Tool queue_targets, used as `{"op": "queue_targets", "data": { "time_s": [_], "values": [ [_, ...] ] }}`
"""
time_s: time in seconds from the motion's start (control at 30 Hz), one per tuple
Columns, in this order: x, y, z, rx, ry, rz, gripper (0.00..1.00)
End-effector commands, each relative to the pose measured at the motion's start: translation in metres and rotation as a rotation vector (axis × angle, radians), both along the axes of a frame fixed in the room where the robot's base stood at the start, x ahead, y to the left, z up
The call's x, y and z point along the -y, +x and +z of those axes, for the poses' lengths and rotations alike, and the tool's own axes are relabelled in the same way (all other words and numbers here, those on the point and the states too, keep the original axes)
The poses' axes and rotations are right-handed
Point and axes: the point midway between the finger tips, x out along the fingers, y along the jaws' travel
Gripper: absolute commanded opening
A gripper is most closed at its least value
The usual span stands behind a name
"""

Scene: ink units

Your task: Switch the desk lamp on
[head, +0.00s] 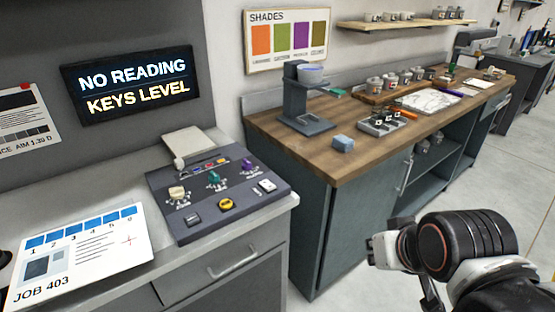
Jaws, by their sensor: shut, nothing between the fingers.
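A dark grey desk lamp (476,34) stands at the far end of the wooden-topped bench, at the upper right. Its wide head faces down over the bench top. It is small in this view; I cannot make out its switch, and no glow shows under it. My arm is in the lower right, in front of the bench and well apart from the lamp. The fingers of my gripper do not show.
A control panel (220,185) sits on the nearer grey counter. Clear floor (500,170) lies right of the bench.

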Motion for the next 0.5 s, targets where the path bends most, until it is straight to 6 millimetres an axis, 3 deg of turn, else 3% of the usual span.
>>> {"op": "queue_targets", "data": {
  "time_s": [0.37,0.5],
  "values": [
    [0.0,0.0,0.0,0.0,0.0,0.001,0.0],
    [-0.006,0.011,0.011,-0.001,0.001,0.026,0.0]
  ]
}}
